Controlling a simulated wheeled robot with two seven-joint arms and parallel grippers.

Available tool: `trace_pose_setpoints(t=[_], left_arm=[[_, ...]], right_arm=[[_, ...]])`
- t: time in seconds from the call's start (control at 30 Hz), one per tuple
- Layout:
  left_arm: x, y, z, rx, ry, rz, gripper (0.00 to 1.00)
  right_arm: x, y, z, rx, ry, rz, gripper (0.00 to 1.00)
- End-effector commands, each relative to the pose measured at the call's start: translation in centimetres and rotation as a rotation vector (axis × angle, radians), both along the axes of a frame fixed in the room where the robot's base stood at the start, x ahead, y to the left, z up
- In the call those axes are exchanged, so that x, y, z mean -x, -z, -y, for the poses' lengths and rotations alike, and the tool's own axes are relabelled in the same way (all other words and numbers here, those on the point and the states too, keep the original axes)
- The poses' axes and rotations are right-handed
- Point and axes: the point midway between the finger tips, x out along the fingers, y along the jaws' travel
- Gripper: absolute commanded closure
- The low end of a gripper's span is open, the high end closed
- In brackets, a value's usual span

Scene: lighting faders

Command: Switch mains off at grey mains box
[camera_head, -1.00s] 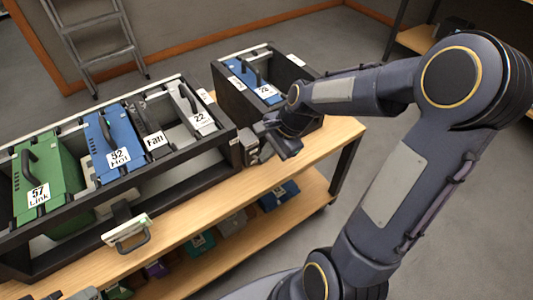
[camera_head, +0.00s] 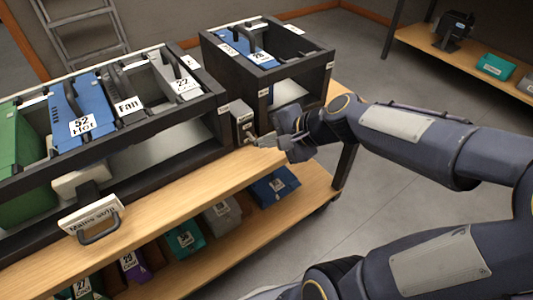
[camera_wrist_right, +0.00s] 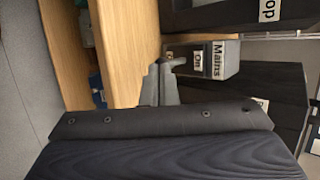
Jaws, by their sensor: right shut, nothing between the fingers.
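The grey mains box (camera_head: 241,118) stands on the bench at the right end of the long black rack. In the right wrist view the box (camera_wrist_right: 228,66) shows the word "Mains" and a small tag (camera_wrist_right: 198,63) reading "On". My right gripper (camera_head: 256,141) is shut and empty, with its tips close in front of the box's lower face. In the wrist view the gripper tips (camera_wrist_right: 160,76) are beside the "On" tag. A small grey part by the tips may be the switch lever; I cannot tell whether they touch it. My left gripper is out of view.
The long black rack (camera_head: 150,137) holds labelled modules, including a blue one (camera_head: 82,105). A smaller black rack (camera_head: 262,82) stands behind the mains box. A tag with a handle (camera_head: 92,222) sits at the bench front (camera_head: 170,205). Labelled cases lie on the lower shelf.

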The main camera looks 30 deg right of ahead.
Motion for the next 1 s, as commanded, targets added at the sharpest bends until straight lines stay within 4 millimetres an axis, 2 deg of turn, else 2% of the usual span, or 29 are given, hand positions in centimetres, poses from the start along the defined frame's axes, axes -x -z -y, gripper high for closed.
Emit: trace_pose_setpoints(t=[0.03,0.23,1.0], left_arm=[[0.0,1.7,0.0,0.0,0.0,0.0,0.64],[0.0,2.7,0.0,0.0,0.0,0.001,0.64],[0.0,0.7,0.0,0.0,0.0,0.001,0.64]], right_arm=[[0.1,1.1,-0.1,-0.006,-0.002,0.044,1.0],[0.2,1.5,0.0,-0.002,-0.001,0.029,1.0],[0.1,-0.5,0.0,-0.002,-0.002,0.027,1.0]])
